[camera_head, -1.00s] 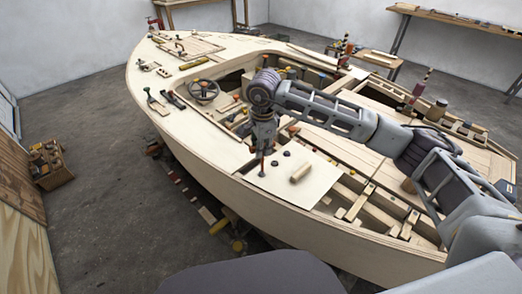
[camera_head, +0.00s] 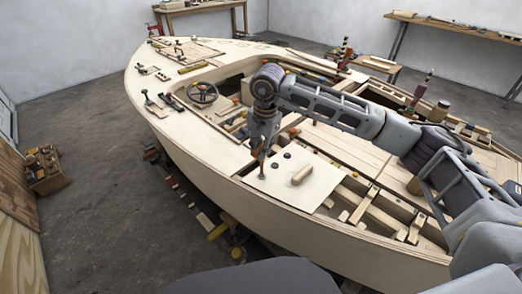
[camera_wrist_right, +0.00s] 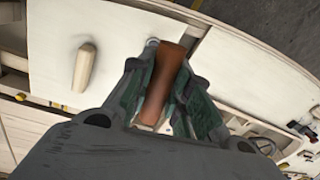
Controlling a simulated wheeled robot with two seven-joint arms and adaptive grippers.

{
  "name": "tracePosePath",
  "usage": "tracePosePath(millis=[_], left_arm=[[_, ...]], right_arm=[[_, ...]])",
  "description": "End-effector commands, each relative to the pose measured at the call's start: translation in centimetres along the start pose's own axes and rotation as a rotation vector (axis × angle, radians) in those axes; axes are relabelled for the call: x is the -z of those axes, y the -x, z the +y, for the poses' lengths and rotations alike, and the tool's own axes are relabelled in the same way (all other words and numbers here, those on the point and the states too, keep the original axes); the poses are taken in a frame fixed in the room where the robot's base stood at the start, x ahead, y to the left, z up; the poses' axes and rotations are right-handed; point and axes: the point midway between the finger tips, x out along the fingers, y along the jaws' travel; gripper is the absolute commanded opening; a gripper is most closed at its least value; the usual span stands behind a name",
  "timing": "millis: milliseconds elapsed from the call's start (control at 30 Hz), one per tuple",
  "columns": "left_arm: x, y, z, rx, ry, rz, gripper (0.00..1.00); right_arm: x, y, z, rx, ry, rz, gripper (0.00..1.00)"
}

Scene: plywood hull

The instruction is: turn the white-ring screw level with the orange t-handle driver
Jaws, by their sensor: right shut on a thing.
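My right gripper (camera_head: 262,152) is shut on the orange handle of the t-handle driver (camera_head: 262,166), above the pale plywood panel (camera_head: 285,187) at the near side of the hull. The driver's shaft points down and its lower end appears to meet the panel. In the right wrist view, the orange t-handle driver (camera_wrist_right: 162,85) lies between the two fingers of the right gripper (camera_wrist_right: 165,88). A small pale round thing (camera_wrist_right: 152,43) shows just beyond the handle; I cannot tell whether it is the white-ring screw. The screw's slot is not visible. My left gripper is not in view.
A wooden peg-like handle (camera_head: 302,175) stands on the panel to the right of the driver, also in the wrist view (camera_wrist_right: 84,68). Small dark knobs (camera_head: 287,155) sit close by. Open hull framing (camera_head: 365,205) lies to the right; a steering wheel (camera_head: 202,93) is further left.

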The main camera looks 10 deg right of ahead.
Motion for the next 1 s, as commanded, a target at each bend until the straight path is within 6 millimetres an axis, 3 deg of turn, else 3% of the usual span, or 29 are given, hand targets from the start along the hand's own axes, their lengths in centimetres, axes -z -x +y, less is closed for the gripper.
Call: tracePosePath(millis=[500,1000], left_arm=[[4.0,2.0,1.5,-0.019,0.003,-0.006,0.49],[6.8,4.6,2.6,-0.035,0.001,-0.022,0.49]], right_arm=[[0.0,-0.1,0.1,0.003,0.295,-0.026,0.00],[0.0,0.0,0.2,0.004,0.578,-0.053,0.00]])
